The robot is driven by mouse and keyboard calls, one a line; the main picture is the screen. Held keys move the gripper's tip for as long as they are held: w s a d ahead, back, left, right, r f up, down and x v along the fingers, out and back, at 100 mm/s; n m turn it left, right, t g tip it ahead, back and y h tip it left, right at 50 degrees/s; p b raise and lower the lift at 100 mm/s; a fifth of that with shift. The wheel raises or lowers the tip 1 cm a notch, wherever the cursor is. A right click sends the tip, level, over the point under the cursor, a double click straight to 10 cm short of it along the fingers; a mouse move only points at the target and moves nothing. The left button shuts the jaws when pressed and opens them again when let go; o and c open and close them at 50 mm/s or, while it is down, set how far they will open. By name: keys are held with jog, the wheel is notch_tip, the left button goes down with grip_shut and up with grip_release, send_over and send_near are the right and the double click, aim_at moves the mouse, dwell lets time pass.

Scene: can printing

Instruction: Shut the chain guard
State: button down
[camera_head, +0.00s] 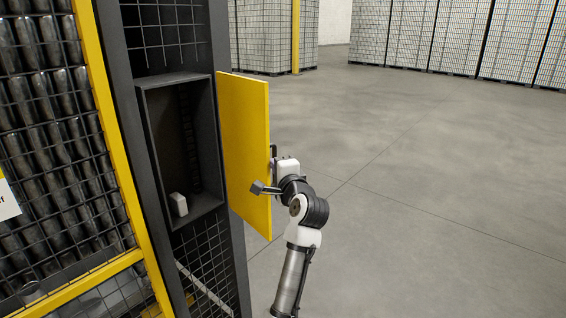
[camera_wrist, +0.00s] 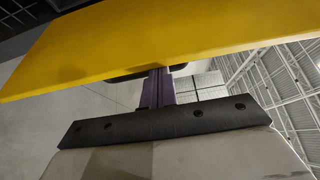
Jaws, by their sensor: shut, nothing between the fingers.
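The chain guard is a yellow door panel (camera_head: 245,150) on the dark frame of the caged machine. It stands swung wide open, leaving the dark recessed box (camera_head: 160,145) uncovered. A dark handle (camera_head: 273,152) shows at its outer edge. My gripper (camera_head: 277,162) is by that edge, on the panel's far side, with its fingertips mostly hidden in the head view. In the wrist view the yellow panel (camera_wrist: 150,45) spans the top, and my closed fingers (camera_wrist: 158,88) reach to its lower edge. Whether they touch the panel or handle I cannot tell.
A small white block (camera_head: 180,204) sits low inside the box. A mesh cage with yellow bars (camera_head: 110,140) stands at left, holding rows of dark cans. Palletised can stacks (camera_head: 440,35) line the back. The grey floor (camera_head: 440,170) to the right is clear.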

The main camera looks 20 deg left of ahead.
jog(key=s+a+p, duration=0.1)
jog(key=s+a, duration=1)
jog(key=a, duration=0.1)
jog(key=shift+s+a+b, duration=0.3)
jog(key=shift+a+b, duration=0.2)
jog(key=shift+a, duration=2.3)
jog(key=shift+s+a+b, duration=0.25)
jog(key=shift+a+b, duration=0.2)
jog(key=shift+a, duration=2.3)
jog(key=shift+s+a+b, duration=0.3)
jog(key=shift+a+b, duration=0.2)
jog(key=shift+a, duration=2.3)
jog(key=b+v, duration=0.4)
jog(key=v, duration=1)
jog(key=shift+a, duration=0.15)
